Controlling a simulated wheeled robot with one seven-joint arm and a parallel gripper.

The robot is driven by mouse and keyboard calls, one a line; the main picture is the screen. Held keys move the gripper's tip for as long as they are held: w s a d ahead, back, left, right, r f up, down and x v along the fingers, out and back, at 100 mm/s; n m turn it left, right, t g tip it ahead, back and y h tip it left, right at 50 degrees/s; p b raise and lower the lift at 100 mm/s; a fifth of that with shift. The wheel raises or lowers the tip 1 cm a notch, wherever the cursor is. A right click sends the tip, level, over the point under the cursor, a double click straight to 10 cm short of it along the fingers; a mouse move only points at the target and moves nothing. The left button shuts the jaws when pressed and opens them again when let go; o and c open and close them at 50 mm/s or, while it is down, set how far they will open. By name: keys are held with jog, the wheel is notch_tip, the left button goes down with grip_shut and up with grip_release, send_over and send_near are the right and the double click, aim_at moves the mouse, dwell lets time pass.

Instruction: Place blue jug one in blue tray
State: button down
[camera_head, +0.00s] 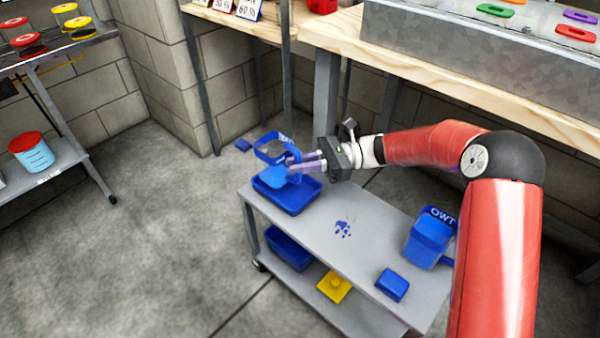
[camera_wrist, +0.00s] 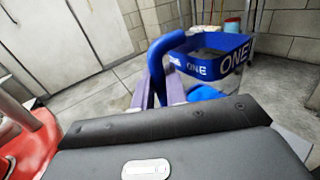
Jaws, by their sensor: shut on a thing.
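Blue jug one (camera_head: 266,151) is held in the air over the far left end of the grey cart. In the wrist view the jug (camera_wrist: 240,47) shows a blue band marked ONE and a curved blue handle (camera_wrist: 163,48). My gripper (camera_head: 297,164) is shut on the handle, with its purple fingers also in the wrist view (camera_wrist: 165,88). The blue tray (camera_head: 292,205) sits on the cart top just below the jug. The jug's lower part overlaps the tray's far left side in the head view; whether they touch I cannot tell.
A second blue jug (camera_head: 430,242) and a small blue box (camera_head: 392,285) are at the cart's near right. The cart top (camera_head: 318,240) is otherwise clear, with a blue splash. A blue bin (camera_head: 288,250) and yellow item (camera_head: 334,287) are below. A wooden bench (camera_head: 480,85) stands behind.

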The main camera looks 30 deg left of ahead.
notch_tip(320, 180, down, 3)
jog(key=shift+r, duration=0.1)
jog(key=c, duration=1.4)
grip_release()
jog(key=shift+c, duration=0.2)
jog(key=v, duration=1.2)
